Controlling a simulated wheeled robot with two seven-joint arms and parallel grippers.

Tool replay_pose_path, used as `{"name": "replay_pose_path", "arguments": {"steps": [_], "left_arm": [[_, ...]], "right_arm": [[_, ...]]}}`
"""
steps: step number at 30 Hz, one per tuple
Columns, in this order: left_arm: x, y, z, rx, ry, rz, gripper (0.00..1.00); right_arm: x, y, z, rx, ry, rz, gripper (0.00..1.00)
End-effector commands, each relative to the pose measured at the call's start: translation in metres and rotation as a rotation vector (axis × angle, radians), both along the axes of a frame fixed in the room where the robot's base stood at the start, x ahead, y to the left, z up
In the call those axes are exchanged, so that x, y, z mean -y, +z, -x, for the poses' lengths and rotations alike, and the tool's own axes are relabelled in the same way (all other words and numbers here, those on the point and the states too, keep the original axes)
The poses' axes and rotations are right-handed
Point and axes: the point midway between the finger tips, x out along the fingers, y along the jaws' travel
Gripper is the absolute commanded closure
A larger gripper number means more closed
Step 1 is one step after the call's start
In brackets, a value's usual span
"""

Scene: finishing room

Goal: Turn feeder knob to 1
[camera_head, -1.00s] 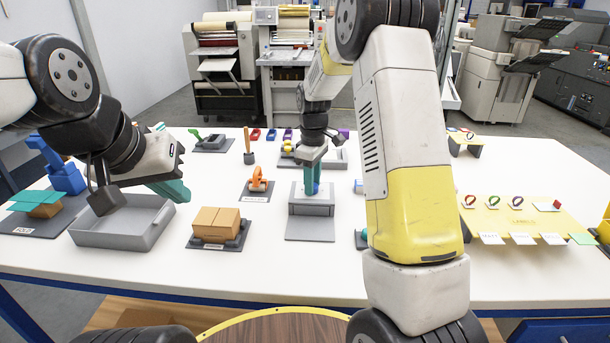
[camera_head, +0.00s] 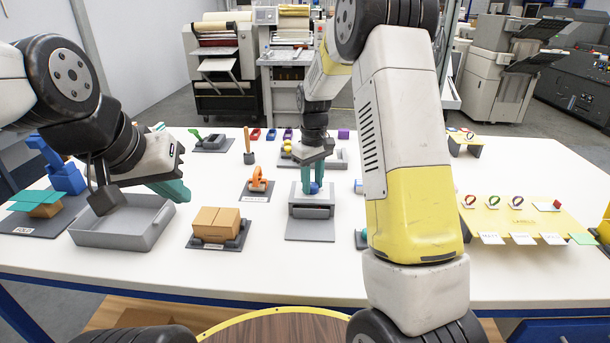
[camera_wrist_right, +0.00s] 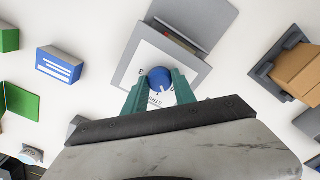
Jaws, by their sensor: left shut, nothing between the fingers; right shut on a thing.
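The feeder (camera_head: 311,227) is a grey box unit in the middle of the table, with a white dial plate (camera_wrist_right: 148,64) on it. Its blue round knob (camera_wrist_right: 159,79) sits on that plate, and a white pointer line shows on it. My right gripper (camera_head: 312,187) is over the feeder, its teal fingers closed on either side of the knob; it also shows in the right wrist view (camera_wrist_right: 160,88). Some dial markings are visible, but the fingers hide part of the dial. My left gripper (camera_head: 177,191) is shut and empty above the grey tray at the left.
The grey tray (camera_head: 105,240) stands at the left. A brown box (camera_head: 215,222) on a dark stand and an orange device (camera_head: 258,181) are left of the feeder. A yellow label board (camera_head: 515,222) is at the right. My right forearm covers the table right of the feeder.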

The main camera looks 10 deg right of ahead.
Motion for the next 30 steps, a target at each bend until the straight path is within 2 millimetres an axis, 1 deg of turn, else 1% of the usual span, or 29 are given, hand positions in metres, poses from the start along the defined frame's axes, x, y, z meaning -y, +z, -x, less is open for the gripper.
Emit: {"name": "replay_pose_path", "arguments": {"steps": [6,15,21,30], "left_arm": [[0.0,0.0,0.0,0.0,0.0,0.0,1.0],[0.0,0.0,0.0,0.0,0.0,0.0,1.0],[0.0,0.0,0.0,0.0,0.0,0.0,1.0],[0.0,0.0,0.0,0.0,0.0,0.0,1.0]], "right_arm": [[0.0,0.0007,-0.0004,0.001,-0.185,0.0,1.0],[0.0005,0.0007,-0.0005,0.002,-0.372,0.001,1.0],[0.0003,0.0008,-0.0005,0.002,-0.436,0.0,1.0],[0.0002,0.0008,-0.0006,0.002,-0.462,0.0,1.0]]}}
